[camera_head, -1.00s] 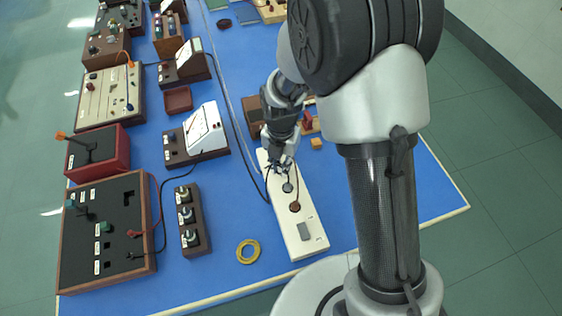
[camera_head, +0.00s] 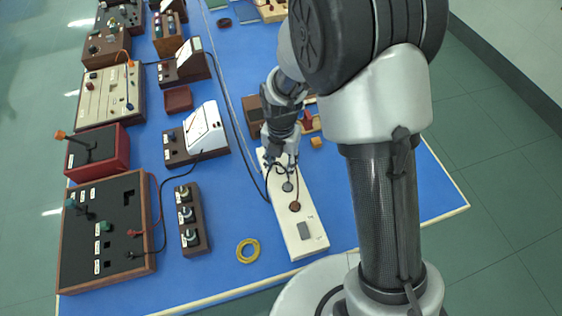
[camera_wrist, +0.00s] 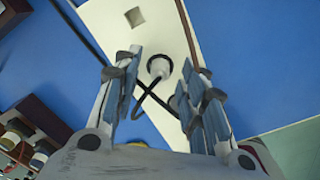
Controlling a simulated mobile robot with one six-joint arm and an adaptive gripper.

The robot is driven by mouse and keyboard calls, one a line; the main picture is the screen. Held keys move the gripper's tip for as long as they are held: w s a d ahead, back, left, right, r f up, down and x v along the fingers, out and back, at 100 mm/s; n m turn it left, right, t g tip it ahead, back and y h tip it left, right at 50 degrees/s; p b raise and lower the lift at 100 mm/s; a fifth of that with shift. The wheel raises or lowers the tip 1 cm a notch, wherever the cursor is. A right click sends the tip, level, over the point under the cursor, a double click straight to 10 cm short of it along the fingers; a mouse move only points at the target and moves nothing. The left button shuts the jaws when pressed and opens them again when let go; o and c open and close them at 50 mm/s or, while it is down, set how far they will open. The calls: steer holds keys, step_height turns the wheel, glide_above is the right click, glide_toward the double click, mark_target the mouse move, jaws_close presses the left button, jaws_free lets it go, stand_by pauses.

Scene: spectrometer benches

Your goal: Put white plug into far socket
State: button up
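The white power strip (camera_head: 306,228) lies lengthwise on the blue bench, below my gripper (camera_head: 281,163). In the wrist view, the white plug (camera_wrist: 159,67) sits in a dark-rimmed round socket on the strip. Its black cable (camera_wrist: 143,98) loops back towards my gripper. My gripper's two fingers (camera_wrist: 160,74) are open and apart, one on each side of the plug, with visible gaps. In the head view, the fingers hide the far end of the strip, and a grey socket (camera_head: 288,187) and a brown socket (camera_head: 295,206) show nearer.
A grey switch (camera_head: 304,230) is at the strip's near end. A yellow ring (camera_head: 248,251) lies to its left, with a three-knob box (camera_head: 192,219) beyond. A white-faced meter (camera_head: 204,128) and a small orange block (camera_head: 316,142) stand near my gripper. Bare bench lies right of the strip.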

step_height(320, 180, up, 12)
steer(key=shift+f, duration=0.2)
stand_by(0.5)
